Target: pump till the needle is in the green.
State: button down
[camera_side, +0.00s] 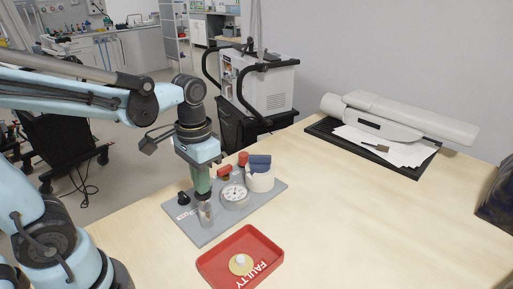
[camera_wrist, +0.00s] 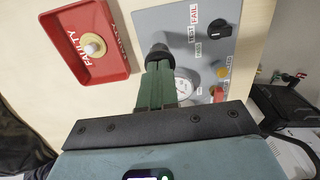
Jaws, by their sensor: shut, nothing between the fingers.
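A grey test board (camera_side: 202,234) lies on the table and carries a round white gauge (camera_side: 234,193). The gauge also shows in the wrist view (camera_wrist: 183,88), partly hidden by my fingers; I cannot read its needle. A short metal cylinder (camera_side: 206,217), which looks like the pump, stands at the board's front. My gripper (camera_side: 203,195) points down just above it, green fingers together and empty. In the wrist view my fingertips (camera_wrist: 158,66) are close to a dark round knob (camera_wrist: 157,50); I cannot tell whether they touch it.
A black selector knob (camera_wrist: 222,28) sits at a board corner. Red parts (camera_side: 224,172) and a blue cuff on a white cylinder (camera_side: 260,182) stand behind the gauge. A red FAULTY tray (camera_side: 213,266) holds a pale disc-shaped part (camera_side: 240,264).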

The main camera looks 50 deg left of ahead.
jog(key=shift+f, duration=1.35)
jog(key=shift+r, duration=1.4)
jog(key=shift+f, duration=0.1)
dwell(0.5)
dwell(1.2)
dwell(0.4)
